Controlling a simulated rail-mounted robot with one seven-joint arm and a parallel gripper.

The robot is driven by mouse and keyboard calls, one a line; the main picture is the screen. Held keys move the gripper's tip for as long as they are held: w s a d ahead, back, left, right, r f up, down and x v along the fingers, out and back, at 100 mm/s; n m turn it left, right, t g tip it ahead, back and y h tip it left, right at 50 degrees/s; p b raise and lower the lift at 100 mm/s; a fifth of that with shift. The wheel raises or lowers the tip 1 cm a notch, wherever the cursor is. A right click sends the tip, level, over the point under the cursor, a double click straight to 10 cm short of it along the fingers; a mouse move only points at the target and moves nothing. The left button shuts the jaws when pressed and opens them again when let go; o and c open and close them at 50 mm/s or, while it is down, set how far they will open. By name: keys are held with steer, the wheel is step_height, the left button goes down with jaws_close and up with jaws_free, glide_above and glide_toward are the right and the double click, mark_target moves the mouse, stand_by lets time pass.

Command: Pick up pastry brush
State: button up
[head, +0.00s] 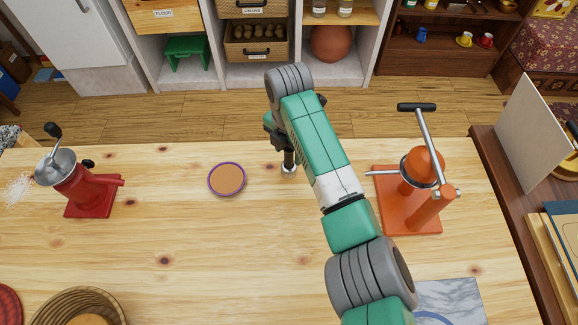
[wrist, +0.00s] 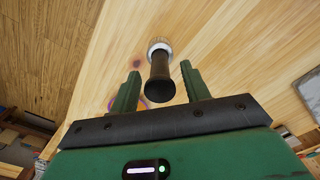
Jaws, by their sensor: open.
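The pastry brush has a dark handle and a pale bristle end. In the wrist view the brush (wrist: 160,78) shows between the two green fingers, its handle end toward me and its pale end at the tabletop. In the head view the brush (head: 289,163) stands upright on the wooden table, its upper part hidden by my arm. My gripper (wrist: 161,72) is open, with gaps on both sides of the handle. I cannot tell whether the fingers are level with the handle.
A purple-rimmed round dish (head: 227,179) lies left of the brush. A red grinder (head: 85,192) stands farther left. An orange press (head: 414,195) stands right of my arm. A wicker basket (head: 78,305) is at the front left. The table around the brush is clear.

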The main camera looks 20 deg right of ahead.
steer(key=shift+f, duration=0.5)
steer(key=shift+r, duration=0.1)
jaws_close()
steer(key=r, duration=0.1)
steer(key=r+p, duration=0.1)
steer(key=r, duration=0.1)
steer(key=shift+s+r, duration=0.3)
steer(key=shift+r, duration=0.05)
steer(key=s+a+p, duration=0.2)
steer(key=s+p, duration=0.1)
steer(key=s, duration=0.4)
steer(key=s+a+r+p, duration=0.1)
steer(key=s+a+p, duration=0.1)
steer(key=s+p, duration=0.2)
steer(key=s, duration=0.3)
steer(key=shift+s+a+r, duration=0.15)
steer(key=shift+s+a, duration=0.05)
steer(key=shift+s, duration=0.2)
